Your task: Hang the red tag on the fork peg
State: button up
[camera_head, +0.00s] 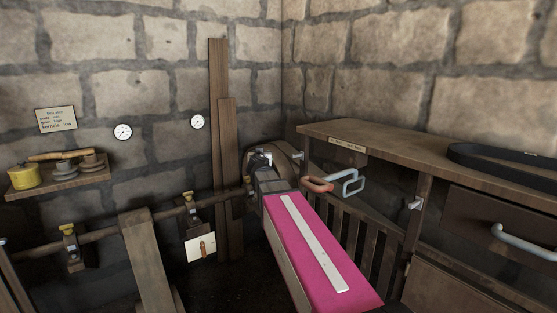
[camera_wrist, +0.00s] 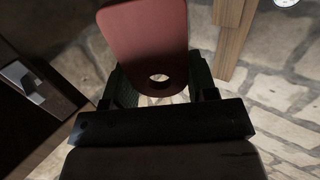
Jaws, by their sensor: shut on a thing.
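The red tag (camera_wrist: 145,35) is a flat plate with a round hole near its lower edge in the wrist view. My gripper (camera_wrist: 160,85) is shut on it, with a dark finger on either side of the holed end. Forked brackets with yellow tops (camera_head: 190,203) (camera_head: 69,240) sit along the shaft (camera_head: 100,234) at left. I cannot tell which part is the fork peg. The tag looks apart from any peg.
A wooden bench (camera_head: 390,142) with a black belt (camera_head: 500,160) stands at right. Planks (camera_head: 220,120) lean on the wall. A card (camera_head: 200,247) hangs low by the shaft.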

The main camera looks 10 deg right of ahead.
aim_at(298, 155)
jog(key=shift+s+d+f+m+g+h, duration=0.35)
jog(key=shift+d+f+m+g+h, duration=0.3)
jog(key=shift+h, duration=0.45)
jog(key=s+d+r+m+g+h, duration=0.2)
jog(key=s+d+m+g+h, duration=0.35)
jog(key=m+g+h, duration=0.3)
jog(key=shift+m+g+y, duration=0.35)
jog(key=shift+m+g, duration=0.05)
jog(key=shift+r+x, duration=0.2)
jog(key=shift+x, duration=2.15)
jog(key=shift+r+x, duration=0.2)
jog(key=shift+x, duration=2.15)
jog(key=shift+d, duration=0.15)
jog(key=o, duration=1)
